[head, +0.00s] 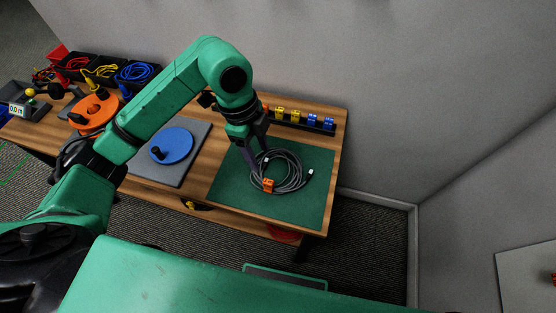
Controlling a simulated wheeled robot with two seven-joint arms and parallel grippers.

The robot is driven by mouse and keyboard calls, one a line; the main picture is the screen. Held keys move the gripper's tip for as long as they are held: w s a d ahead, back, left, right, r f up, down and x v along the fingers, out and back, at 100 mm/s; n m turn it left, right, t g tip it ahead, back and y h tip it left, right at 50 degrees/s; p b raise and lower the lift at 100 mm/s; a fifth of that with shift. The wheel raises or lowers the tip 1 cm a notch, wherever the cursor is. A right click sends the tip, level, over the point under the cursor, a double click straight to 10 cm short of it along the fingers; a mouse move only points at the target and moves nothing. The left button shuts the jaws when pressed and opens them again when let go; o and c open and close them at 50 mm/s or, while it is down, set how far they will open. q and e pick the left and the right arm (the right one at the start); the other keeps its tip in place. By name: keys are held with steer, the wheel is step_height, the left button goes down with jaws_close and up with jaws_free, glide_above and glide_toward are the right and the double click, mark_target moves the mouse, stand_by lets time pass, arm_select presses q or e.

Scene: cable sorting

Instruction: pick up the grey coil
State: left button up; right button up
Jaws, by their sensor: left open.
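The grey coil (289,184) lies as several loose loops on the green mat (232,180) at the right end of the workbench. An orange clip or tag (268,185) sits at its near-left side, and light connector ends show at the loops. My left gripper (258,160) reaches down over the coil's upper left side with its jaws open. One finger looks close to the loops; I cannot tell whether it touches them. My right gripper is not in view.
A blue disc (172,146) on a grey plate and an orange reel (93,112) lie left of the mat. A rack of yellow and blue pieces (298,117) lines the back edge. Black bins with coloured cables (137,73) stand at the far left. The wall closes the back.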

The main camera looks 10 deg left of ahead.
arm_select(q)
steer(key=p, duration=0.2)
glide_above(268, 181)
steer(key=a, duration=0.1)
step_height(268, 181, down, 7)
steer(key=f, duration=0.2)
steer(key=f+p, duration=0.1)
steer(key=f, duration=0.1)
steer(key=d+f, duration=0.1)
steer(key=f, duration=0.2)
steer(key=shift+s+p, duration=0.1)
steer(key=shift+p, duration=0.25)
jaws_close()
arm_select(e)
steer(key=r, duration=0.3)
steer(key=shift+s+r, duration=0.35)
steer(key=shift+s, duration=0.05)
